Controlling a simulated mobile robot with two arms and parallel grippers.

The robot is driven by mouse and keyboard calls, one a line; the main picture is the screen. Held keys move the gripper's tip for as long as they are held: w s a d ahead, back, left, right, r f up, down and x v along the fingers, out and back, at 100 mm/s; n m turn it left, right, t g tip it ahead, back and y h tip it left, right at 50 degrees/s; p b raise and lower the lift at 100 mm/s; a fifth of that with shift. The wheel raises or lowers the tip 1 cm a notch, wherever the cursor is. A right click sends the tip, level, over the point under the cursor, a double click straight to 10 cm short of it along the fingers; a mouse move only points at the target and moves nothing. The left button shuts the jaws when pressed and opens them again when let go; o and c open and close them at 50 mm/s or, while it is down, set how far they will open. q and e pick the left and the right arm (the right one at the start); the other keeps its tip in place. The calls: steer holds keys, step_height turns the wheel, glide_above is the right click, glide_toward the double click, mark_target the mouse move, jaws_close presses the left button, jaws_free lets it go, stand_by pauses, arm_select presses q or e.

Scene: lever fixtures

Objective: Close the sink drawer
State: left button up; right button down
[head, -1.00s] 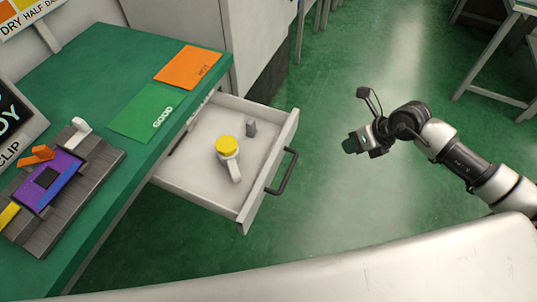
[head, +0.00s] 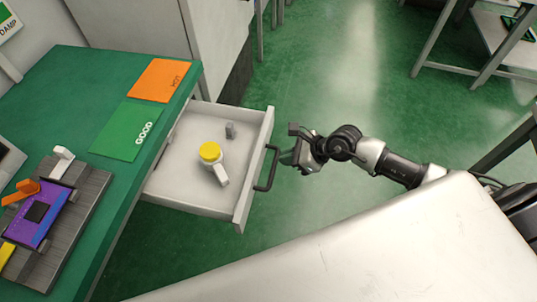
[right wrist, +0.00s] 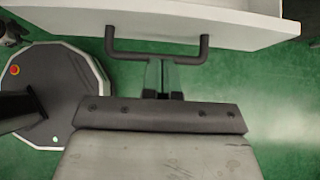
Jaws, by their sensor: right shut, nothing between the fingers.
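The white drawer (head: 188,188) stands pulled out from under the green-topped bench in the head view. Its dark bar handle (head: 266,168) is on the front panel. Inside lie a white part with a yellow cap (head: 211,153) and a small grey block (head: 230,131). My right gripper (head: 287,158) is just right of the handle, shut and empty. In the right wrist view the shut fingers (right wrist: 163,76) point at the middle of the handle (right wrist: 157,54), very close to it; I cannot tell if they touch. My left gripper is not in view.
The bench top (head: 95,105) carries a green GOOD card (head: 128,132), an orange card (head: 161,80) and a fixture with a purple board (head: 42,213). A cabinet (head: 150,30) stands behind. Green floor (head: 330,80) is clear beyond my right arm.

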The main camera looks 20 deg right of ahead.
mark_target(260, 159)
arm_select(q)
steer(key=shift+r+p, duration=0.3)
arm_select(e)
steer(key=shift+w+a+f, duration=0.2)
steer(key=shift+w+a, duration=0.3)
steer(key=shift+a, duration=0.2)
steer(key=shift+w+a+f, duration=0.2)
steer(key=shift+w+a, duration=0.25)
steer(key=shift+a, duration=0.3)
steer(key=shift+w+a+f, duration=0.2)
steer(key=shift+w+a, duration=0.3)
steer(key=shift+a, duration=0.2)
steer(key=shift+a, duration=0.1)
